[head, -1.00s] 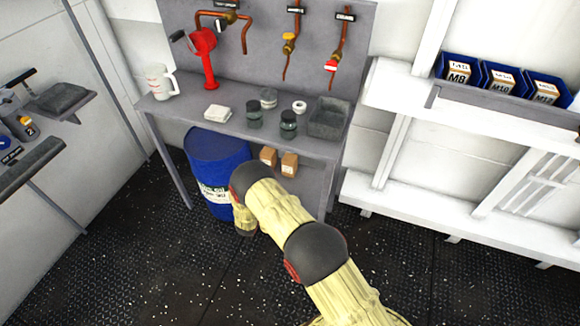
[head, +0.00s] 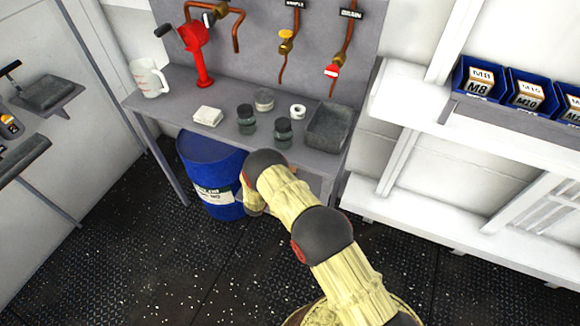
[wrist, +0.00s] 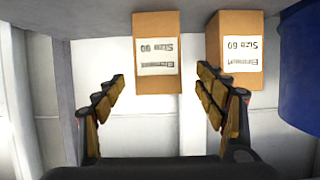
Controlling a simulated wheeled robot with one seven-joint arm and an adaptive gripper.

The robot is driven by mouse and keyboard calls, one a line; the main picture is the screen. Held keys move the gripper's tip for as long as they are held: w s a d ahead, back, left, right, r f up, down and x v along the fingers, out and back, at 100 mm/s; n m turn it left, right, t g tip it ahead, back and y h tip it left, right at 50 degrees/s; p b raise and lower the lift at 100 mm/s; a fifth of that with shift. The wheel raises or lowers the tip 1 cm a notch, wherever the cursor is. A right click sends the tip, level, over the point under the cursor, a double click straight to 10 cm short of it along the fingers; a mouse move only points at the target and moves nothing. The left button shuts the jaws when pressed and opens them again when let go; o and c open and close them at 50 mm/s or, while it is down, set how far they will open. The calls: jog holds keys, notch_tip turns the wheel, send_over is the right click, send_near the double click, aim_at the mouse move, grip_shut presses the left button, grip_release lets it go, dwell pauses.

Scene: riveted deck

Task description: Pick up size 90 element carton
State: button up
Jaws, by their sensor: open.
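My gripper (wrist: 160,98) is open in the wrist view, with a finger on either side and nothing between the fingertips. The brown carton (wrist: 157,85) with a white label, upside down in this view and seeming to read Element Size 90, stands ahead of the gap between the fingers. A second brown carton (wrist: 229,18), its label seeming to read Size 60, is to its right, partly behind the right finger.
A blue drum (head: 213,172) stands under the workbench (head: 170,109), and its side (wrist: 303,65) shows close to the right-hand carton. Jars, a red hand pump (head: 198,50) and a grey tray (head: 328,127) are on the bench. Blue bins (head: 480,80) sit on the right shelf.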

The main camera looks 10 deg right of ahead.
jog(key=b+x, duration=0.3)
jog(key=x, duration=0.3)
jog(key=shift+w+d+f, duration=0.2)
jog(key=shift+d+f, duration=0.1)
jog(key=shift+r, duration=0.1)
jog(key=shift+c, duration=0.6)
jog(key=c, duration=1.3)
